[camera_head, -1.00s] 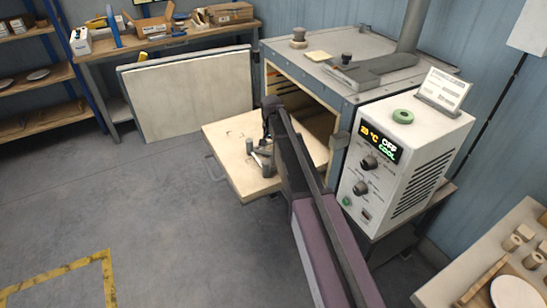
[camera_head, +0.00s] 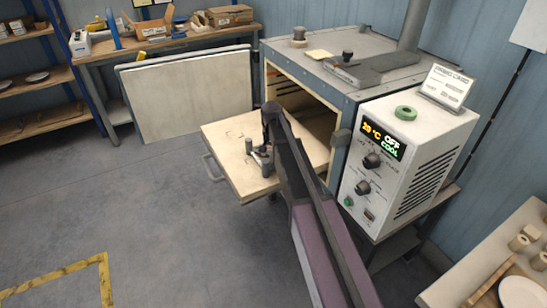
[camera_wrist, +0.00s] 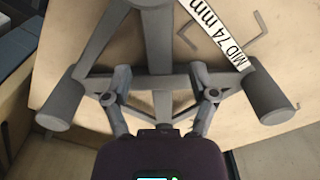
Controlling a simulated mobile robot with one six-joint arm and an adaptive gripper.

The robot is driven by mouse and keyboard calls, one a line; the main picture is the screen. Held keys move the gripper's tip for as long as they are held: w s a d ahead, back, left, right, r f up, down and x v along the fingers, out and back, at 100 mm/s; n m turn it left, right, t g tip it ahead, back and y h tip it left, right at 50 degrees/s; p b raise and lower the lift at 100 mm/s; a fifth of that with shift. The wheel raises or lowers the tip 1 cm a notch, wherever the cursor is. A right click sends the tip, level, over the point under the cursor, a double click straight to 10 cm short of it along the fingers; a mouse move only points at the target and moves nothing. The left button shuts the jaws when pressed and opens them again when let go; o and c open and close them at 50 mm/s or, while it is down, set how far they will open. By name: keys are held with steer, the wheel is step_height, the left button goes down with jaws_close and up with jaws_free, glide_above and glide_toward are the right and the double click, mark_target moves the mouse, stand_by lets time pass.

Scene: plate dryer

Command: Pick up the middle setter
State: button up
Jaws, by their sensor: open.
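The middle setter (camera_wrist: 155,45) is a grey three-armed frame with thick round posts. In the wrist view a white strip reading "MID 74 mm" (camera_wrist: 225,42) shows beside its right post. It rests on the pale pulled-out board (camera_head: 225,140) of the dryer, and it shows small in the head view (camera_head: 262,157), partly hidden by my arm. My gripper (camera_wrist: 160,100) is open, low over the setter's near side. Its two fingers are spread on either side of the setter's grey centre part, with gaps between. Whether any finger touches it is unclear.
The dryer (camera_head: 345,95) stands open behind the board. Its control box (camera_head: 400,165) is to the right, showing "OFF" and "COOL". A pale panel (camera_head: 190,95) leans behind at left. A table (camera_head: 460,270) with pale parts is at lower right. Floor at left is clear.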

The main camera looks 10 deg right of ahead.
steer(key=shift+f+b, duration=0.85)
steer(key=shift+f, duration=0.3)
jaws_close()
